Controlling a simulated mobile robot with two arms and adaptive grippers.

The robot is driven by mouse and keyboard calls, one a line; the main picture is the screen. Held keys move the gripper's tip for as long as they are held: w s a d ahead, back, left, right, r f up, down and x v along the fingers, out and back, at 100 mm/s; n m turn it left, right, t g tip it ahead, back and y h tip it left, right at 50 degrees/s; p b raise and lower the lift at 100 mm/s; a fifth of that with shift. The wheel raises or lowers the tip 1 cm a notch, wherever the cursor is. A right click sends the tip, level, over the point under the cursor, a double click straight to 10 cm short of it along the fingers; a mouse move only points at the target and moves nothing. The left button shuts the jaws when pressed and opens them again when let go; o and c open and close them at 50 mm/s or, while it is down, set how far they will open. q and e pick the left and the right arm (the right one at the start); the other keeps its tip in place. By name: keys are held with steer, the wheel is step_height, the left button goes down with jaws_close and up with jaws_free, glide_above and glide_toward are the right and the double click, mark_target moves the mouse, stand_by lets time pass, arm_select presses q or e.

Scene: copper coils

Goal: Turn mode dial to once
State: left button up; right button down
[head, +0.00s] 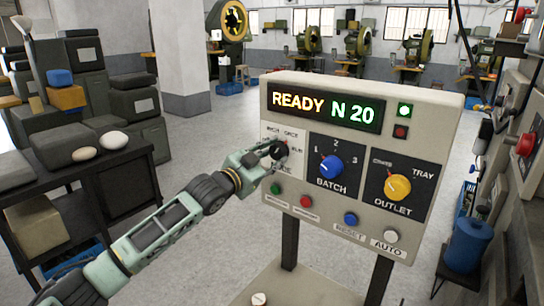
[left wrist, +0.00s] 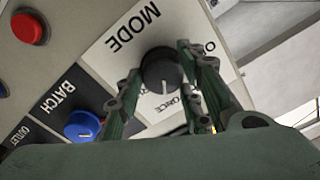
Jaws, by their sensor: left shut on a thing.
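The mode dial (head: 278,151) is a small black knob on a white plate at the left of the control panel. My left gripper (head: 270,153) reaches it from the left and is shut on it, hiding part of the plate. In the left wrist view, the dial (left wrist: 161,72) sits between the fingers of my left gripper (left wrist: 158,76). Its white pointer line points down in that picture, towards an upside-down label partly hidden by the fingers. In the head view, the labels above the dial are small, and the pointer cannot be made out. My right gripper is not in view.
The display (head: 326,107) reads READY N 20. Right of the mode dial are the blue batch dial (head: 331,168) and the yellow outlet dial (head: 397,187). Green (head: 275,188), red (head: 306,201), blue (head: 351,219) and white (head: 391,235) buttons line the lower edge. A dark shelf (head: 85,165) stands left.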

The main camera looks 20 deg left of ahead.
arm_select(q)
steer(key=shift+d+f, duration=0.25)
steer(key=shift+f, duration=0.05)
steer(key=o, duration=0.8)
steer(key=shift+c, duration=0.2)
steer(key=shift+o, duration=1.3)
steer(key=shift+s+d+r, duration=0.1)
steer(key=shift+s+a, duration=0.15)
steer(key=shift+a, duration=0.1)
steer(key=v, duration=1.1)
steer(key=shift+s, duration=0.35)
steer(key=shift+d, duration=0.1)
